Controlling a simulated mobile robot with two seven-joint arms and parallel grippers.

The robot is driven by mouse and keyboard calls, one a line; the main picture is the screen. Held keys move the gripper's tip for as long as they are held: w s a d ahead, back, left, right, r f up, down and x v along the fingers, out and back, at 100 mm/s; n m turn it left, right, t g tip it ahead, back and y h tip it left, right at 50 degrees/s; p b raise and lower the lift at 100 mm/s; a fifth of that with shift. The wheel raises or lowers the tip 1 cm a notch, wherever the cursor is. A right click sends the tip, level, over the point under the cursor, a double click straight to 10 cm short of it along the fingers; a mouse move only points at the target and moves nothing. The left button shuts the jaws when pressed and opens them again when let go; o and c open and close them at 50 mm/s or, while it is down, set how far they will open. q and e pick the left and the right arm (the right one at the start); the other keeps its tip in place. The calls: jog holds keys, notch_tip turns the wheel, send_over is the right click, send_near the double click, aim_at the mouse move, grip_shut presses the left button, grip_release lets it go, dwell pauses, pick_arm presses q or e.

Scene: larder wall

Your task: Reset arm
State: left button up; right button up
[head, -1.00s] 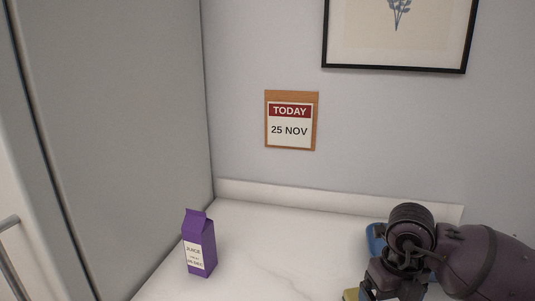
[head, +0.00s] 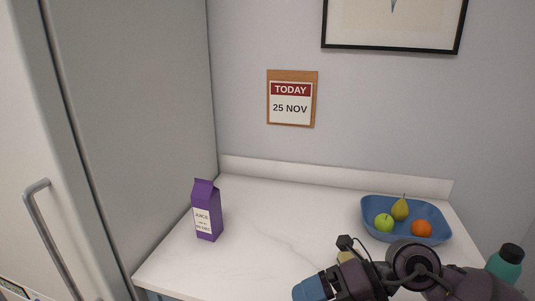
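My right arm comes in from the lower right in the head view. My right gripper (head: 314,287) is low at the front of the white counter, with a blue part at its end. I cannot tell whether its fingers are apart or together, or whether the blue part is a held thing. My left gripper is not in view. A purple juice carton (head: 207,212) stands upright on the counter, left of my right gripper and apart from it.
A blue bowl (head: 376,235) with a green apple, a pear and an orange stands behind my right arm. A small yellow thing (head: 348,256) is partly hidden by the arm. A teal bottle (head: 504,265) is at right. The fridge handle (head: 45,230) is at left. The counter's middle is clear.

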notch_tip(320, 180, up, 9)
jog(key=w+d+m+t+y, duration=0.25)
jog(key=m+t+y, duration=0.45)
jog(key=m+t, duration=0.55)
jog(key=w+d+f+m+t+h, duration=0.1)
jog(key=d+f+m+t+h, duration=0.25)
jog(key=d+m+h, duration=0.4)
jog(key=w+d+f+m+t+h, duration=0.15)
jog(key=d+m+t+h, duration=0.3)
jog(key=m+h, duration=0.5)
jog(key=s+d+f+m+g+h, duration=0.3)
jog(key=f+m, duration=0.1)
jog(key=f, duration=0.2)
jog(key=s+d+f+m+g+h, duration=0.2)
jog(key=s+d+f+m+g, duration=0.15)
jog(key=f, duration=0.25)
jog(key=s+a+f+m+g+y, duration=0.1)
jog(key=s+f+g, duration=0.4)
jog(key=s, duration=0.2)
jog(key=s+f+g+y, duration=0.1)
jog(key=s+f+g, duration=0.35)
jog(key=s, duration=0.35)
jog(key=w+f+t, duration=0.7)
jog(key=f+t, duration=0.1)
jog(key=f, duration=0.2)
jog(key=shift+w+a+f, duration=0.2)
jog(key=shift+w+f, duration=0.05)
jog(key=shift+w, duration=0.1)
